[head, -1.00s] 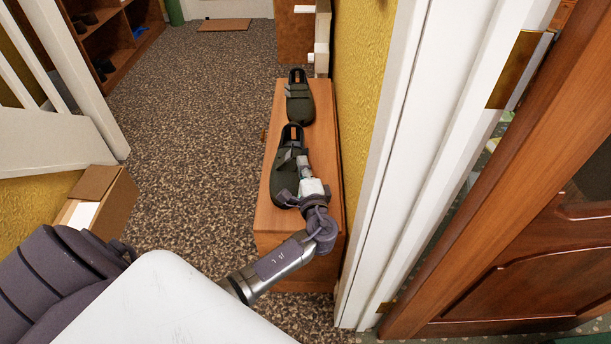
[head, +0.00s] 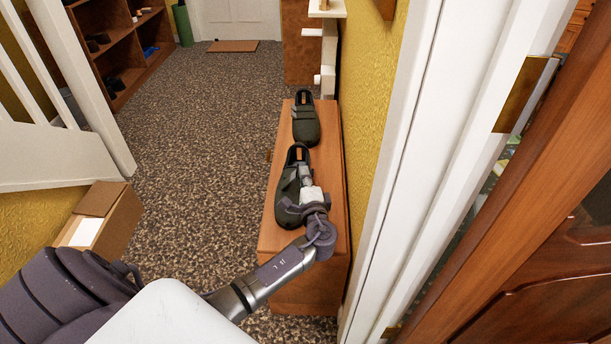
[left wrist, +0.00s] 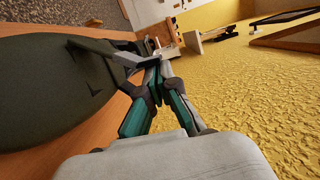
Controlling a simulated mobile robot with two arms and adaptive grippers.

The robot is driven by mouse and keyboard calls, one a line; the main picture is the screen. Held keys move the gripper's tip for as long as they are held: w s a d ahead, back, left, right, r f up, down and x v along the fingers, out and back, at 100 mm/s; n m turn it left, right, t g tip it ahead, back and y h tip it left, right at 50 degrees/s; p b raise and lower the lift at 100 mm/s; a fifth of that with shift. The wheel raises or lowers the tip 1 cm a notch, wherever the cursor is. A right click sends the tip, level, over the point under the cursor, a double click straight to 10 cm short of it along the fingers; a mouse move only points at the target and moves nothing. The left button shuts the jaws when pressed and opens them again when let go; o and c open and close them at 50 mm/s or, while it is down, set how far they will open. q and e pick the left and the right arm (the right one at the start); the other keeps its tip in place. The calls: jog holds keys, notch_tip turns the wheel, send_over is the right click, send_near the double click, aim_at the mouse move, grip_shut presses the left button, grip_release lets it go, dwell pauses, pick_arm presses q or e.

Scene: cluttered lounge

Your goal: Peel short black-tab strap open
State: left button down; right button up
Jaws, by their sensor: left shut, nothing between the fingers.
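A dark green shoe (head: 287,207) lies on the wooden bench, with a similar shoe (head: 306,128) behind it. The near shoe also fills the left of the left wrist view (left wrist: 50,95). A dark grey strap-like band (left wrist: 103,52) sticks out from its upper side towards my fingertips. I cannot make out a black tab. My left gripper (head: 305,173) is at the right side of the near shoe. In the left wrist view its fingertips (left wrist: 157,64) are together and empty, close to the band's end. I cannot tell whether they touch it. My right gripper is not in view.
The narrow wooden bench (head: 312,266) stands against a yellow wall (head: 367,100). A white door frame (head: 410,190) and brown door are close on the right. The carpet (head: 200,130) left of the bench is clear.

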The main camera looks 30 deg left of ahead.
pick_arm(q)
jog(key=shift+a+r, duration=0.1)
jog(key=s+a+r+n+h, duration=0.2)
jog(key=s+a+n, duration=0.1)
jog(key=a+n, duration=0.3)
jog(key=shift+s+r+n+g+p, duration=0.25)
jog(key=shift+r+n+g+p, duration=0.1)
jog(key=shift+n, duration=0.75)
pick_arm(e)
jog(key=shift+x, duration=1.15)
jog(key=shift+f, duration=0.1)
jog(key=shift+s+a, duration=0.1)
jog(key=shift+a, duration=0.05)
